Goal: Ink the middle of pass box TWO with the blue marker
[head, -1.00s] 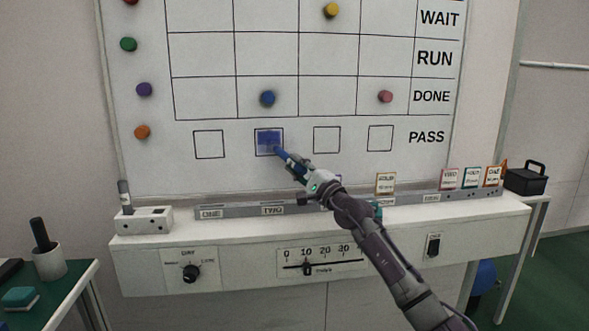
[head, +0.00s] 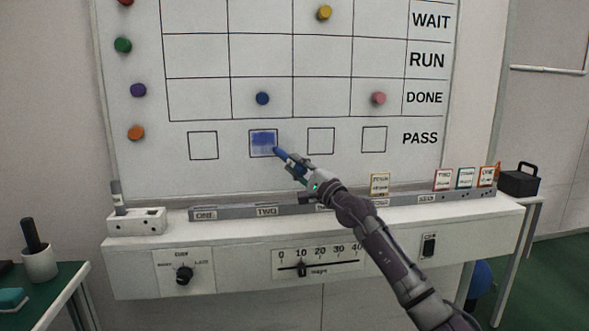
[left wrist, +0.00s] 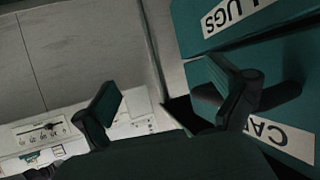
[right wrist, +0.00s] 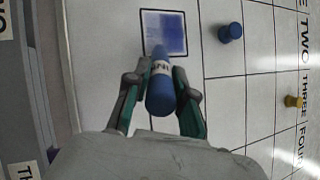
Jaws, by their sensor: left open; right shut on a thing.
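Pass box TWO (head: 263,141) is the second square in the PASS row of the whiteboard. Blue ink covers most of its inside, with paler edges; it also shows in the right wrist view (right wrist: 164,33). My right gripper (head: 296,166) is shut on the blue marker (right wrist: 161,92), whose body points at the box. In the head view the marker's tip end lies at the box's lower right corner area; I cannot tell whether it touches the board. My left gripper (left wrist: 170,112) is open and empty, seen only in its wrist view.
The other pass boxes, such as box ONE (head: 203,145), are blank. A blue magnet (head: 262,98) sits above box TWO. A ledge with a labelled rail (head: 300,210) runs below the board.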

